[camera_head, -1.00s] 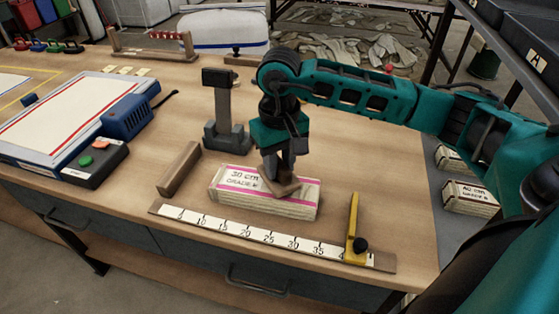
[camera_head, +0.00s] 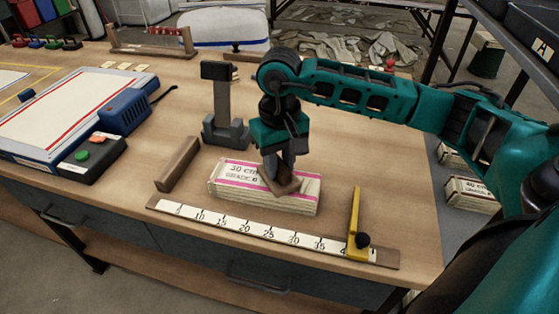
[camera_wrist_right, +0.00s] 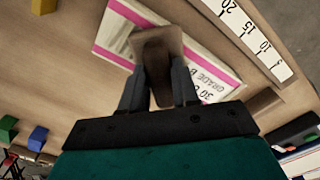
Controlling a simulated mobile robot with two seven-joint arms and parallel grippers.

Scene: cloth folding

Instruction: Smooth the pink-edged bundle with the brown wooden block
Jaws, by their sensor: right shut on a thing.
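The pink-edged bundle (camera_head: 235,183) is a pale folded stack labelled "30 cm", lying flat on the bench behind the ruler. My right gripper (camera_head: 280,178) is shut on the brown wooden block (camera_head: 284,185). The block is over the right part of the bundle's top and looks to be touching it, slightly tilted. In the right wrist view the block (camera_wrist_right: 157,45) sits between the fingers (camera_wrist_right: 160,85), in front of the bundle (camera_wrist_right: 110,35). My left gripper is not in view.
A ruler (camera_head: 225,227) with a yellow stop (camera_head: 354,225) lies along the front. A wooden bar (camera_head: 178,164) is left of the bundle, and a grey stand (camera_head: 214,115) is behind it. A button box (camera_head: 92,158) stands farther left. Other bundles (camera_head: 471,191) lie at right.

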